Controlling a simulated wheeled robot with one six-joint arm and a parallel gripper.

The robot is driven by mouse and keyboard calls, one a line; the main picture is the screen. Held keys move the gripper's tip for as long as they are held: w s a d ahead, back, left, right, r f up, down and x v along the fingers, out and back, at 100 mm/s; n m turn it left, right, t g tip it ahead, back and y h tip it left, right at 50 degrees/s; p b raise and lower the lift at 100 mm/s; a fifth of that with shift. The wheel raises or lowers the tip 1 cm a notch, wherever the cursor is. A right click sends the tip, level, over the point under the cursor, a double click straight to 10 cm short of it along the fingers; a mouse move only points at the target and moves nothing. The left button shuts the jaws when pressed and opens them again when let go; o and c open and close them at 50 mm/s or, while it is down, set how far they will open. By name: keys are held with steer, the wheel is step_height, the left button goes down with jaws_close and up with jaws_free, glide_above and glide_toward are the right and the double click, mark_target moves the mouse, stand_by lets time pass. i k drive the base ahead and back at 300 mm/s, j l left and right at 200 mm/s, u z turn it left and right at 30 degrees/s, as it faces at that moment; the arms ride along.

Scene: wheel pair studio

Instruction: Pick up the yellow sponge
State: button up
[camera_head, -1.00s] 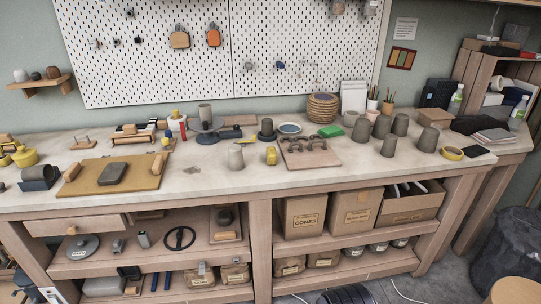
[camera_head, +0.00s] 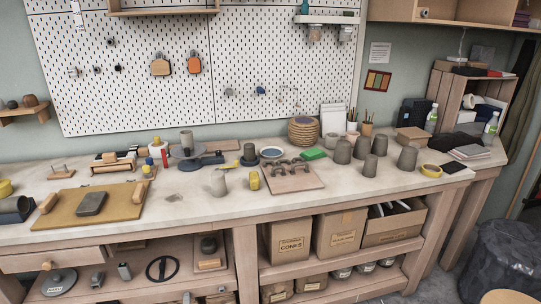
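A small yellow block-like thing (camera_head: 254,180) stands on the workbench top (camera_head: 200,203), just left of a board with dark curved pieces. It may be the yellow sponge, but it is too small to be sure. A grey cup-like piece (camera_head: 218,184) stands close to its left. A smaller yellow thing (camera_head: 147,171) sits farther left, by a wooden rack. My gripper is not in view.
The board (camera_head: 300,185) lies right of the yellow block, with a green block (camera_head: 314,154) behind it. Several grey cups (camera_head: 369,166) stand farther right. A tan board (camera_head: 62,214) lies at left. The bench's front strip is mostly clear.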

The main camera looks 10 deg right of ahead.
mark_target(255, 179)
steer(key=i+l+u, duration=0.1)
steer(key=i+l, duration=0.15)
steer(key=i, duration=0.3)
steer(key=i+l+u, duration=0.15)
steer(key=i, duration=0.35)
steer(key=i+l+u, duration=0.1)
steer(key=i+l, duration=0.35)
steer(key=i, duration=0.05)
